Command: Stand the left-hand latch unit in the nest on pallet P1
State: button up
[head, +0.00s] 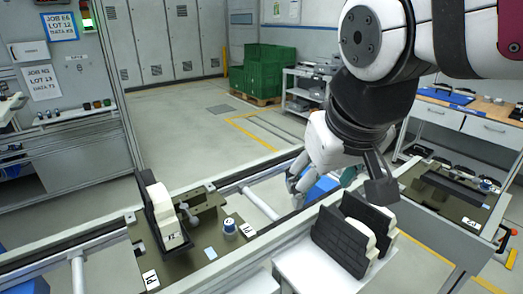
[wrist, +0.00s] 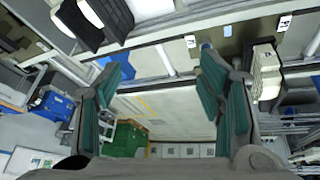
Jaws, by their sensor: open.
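Two black-and-cream latch units stand side by side on a white stand: the left one (head: 338,243) and the right one (head: 372,215). They also show at the wrist view's upper left, as one unit (wrist: 75,25) and another (wrist: 110,15). Pallet P1 (head: 205,262) is an olive plate at left, with a similar black-and-cream piece (head: 165,218) upright at its left end, also seen in the wrist view (wrist: 266,72). I cannot make out the nest clearly. My gripper (wrist: 160,70) is open and empty, teal pads apart, behind the stand; my arm partly hides it in the head view.
A bracket (head: 200,208) and a small blue-and-white round part (head: 229,227) sit on P1. Conveyor rails (head: 85,243) run along both sides. Another pallet (head: 440,195) with parts lies at right.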

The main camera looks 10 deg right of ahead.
jog(key=s+d+f+m, duration=0.1)
jog(key=s+d+f, duration=0.1)
jog(key=s, duration=0.4)
jog(key=shift+s+d+f+y, duration=0.3)
jog(key=shift+s+d, duration=0.05)
jog(key=shift+d, duration=0.3)
